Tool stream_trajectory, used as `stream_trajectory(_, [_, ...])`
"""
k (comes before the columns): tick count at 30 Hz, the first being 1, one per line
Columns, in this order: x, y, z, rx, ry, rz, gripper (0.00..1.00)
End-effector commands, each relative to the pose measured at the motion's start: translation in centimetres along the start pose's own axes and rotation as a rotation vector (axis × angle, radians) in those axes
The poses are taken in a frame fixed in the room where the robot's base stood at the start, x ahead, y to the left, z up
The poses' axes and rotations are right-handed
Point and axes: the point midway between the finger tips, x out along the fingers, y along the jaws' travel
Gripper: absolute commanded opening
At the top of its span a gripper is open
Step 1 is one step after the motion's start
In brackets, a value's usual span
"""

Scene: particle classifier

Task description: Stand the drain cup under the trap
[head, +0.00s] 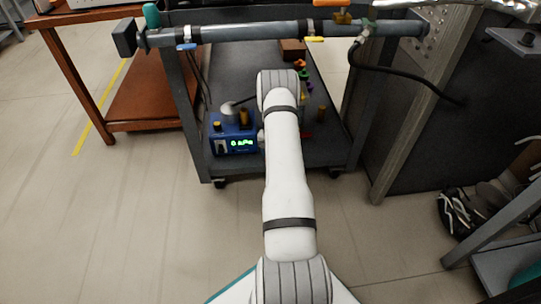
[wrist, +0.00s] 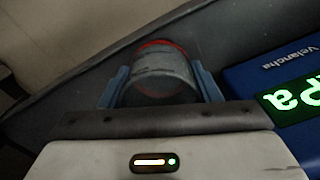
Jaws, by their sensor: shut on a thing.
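In the wrist view a grey cylindrical cup with a red rim (wrist: 165,76), apparently the drain cup, sits between the two blue-grey fingers of my gripper (wrist: 161,70). The gripper is shut on it, with a finger on each side. The cup is close to a dark shelf surface; I cannot tell whether it touches it. In the head view my white arm hides the gripper and the cup. A horizontal pipe (head: 260,31) with coloured valve handles crosses above the cart. I cannot tell which part is the trap.
A blue meter (head: 235,144) with a green display stands left of my arm on the dark lower shelf (head: 333,151). Several small coloured items stand further back. A black hose (head: 405,72) hangs at the right. A brown table (head: 150,90) is at the left. The floor in front is clear.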

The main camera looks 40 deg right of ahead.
Motion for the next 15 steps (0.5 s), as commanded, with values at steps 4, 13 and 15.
stream_trajectory(4, [0.36,0.04,0.03,0.0,-0.001,0.0,0.3])
stream_trajectory(13, [0.31,0.07,0.02,0.001,-0.001,0.0,0.78])
stream_trajectory(15, [0.31,0.08,0.02,0.001,-0.001,0.0,0.79])
